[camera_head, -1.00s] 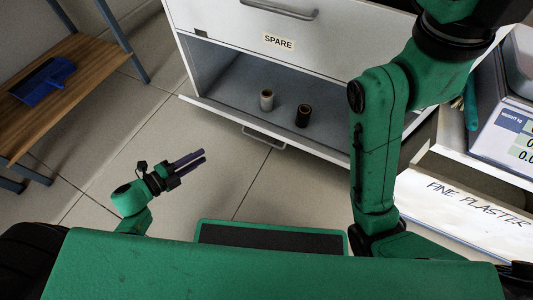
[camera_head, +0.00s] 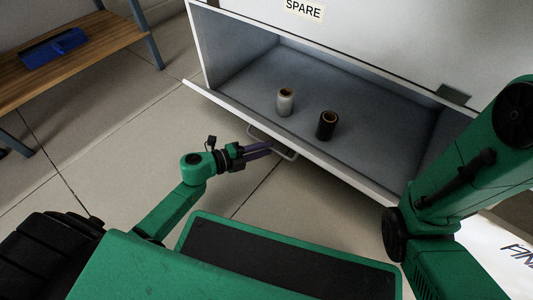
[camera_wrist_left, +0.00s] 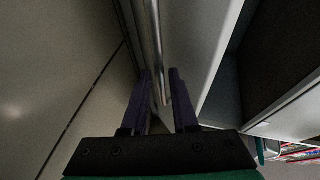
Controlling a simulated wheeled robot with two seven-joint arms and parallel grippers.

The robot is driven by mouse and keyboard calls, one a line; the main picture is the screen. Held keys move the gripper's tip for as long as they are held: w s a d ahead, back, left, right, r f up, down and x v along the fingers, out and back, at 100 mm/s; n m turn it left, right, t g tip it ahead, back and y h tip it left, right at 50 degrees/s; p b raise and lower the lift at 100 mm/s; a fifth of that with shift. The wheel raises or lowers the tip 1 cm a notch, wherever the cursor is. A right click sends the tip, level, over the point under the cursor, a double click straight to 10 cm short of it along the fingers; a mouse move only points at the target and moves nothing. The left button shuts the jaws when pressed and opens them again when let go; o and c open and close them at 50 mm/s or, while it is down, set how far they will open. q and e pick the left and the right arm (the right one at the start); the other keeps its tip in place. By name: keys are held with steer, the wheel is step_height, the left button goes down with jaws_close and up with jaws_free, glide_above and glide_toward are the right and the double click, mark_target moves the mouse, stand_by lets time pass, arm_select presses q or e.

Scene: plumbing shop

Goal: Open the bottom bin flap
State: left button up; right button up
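The bottom bin flap (camera_head: 322,165) is the white panel at the foot of the cabinet. Its upper edge shows, and the bin behind is visible inside. How far it leans out is hard to tell. Its metal bar handle (camera_head: 286,154) is on the outer side, and also shows in the left wrist view (camera_wrist_left: 156,45). My left gripper (camera_head: 268,148) is at the handle, fingers pointing right. In the wrist view its dark fingers (camera_wrist_left: 160,85) are apart with the bar between them; gaps suggest they are not closed on it. My right gripper is out of view.
A pale roll (camera_head: 285,104) and a black roll (camera_head: 327,126) stand inside the bin. The drawer above is labelled SPARE (camera_head: 304,9). A wooden bench (camera_head: 95,48) with a blue dustpan-like item (camera_head: 53,48) stands at upper left. Tiled floor (camera_head: 130,135) is clear left of the cabinet.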

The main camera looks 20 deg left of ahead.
arm_select(q)
steer(key=shift+w+d+f, duration=0.15)
steer(key=shift+w+d, duration=0.2)
jaws_close()
stand_by(1.2)
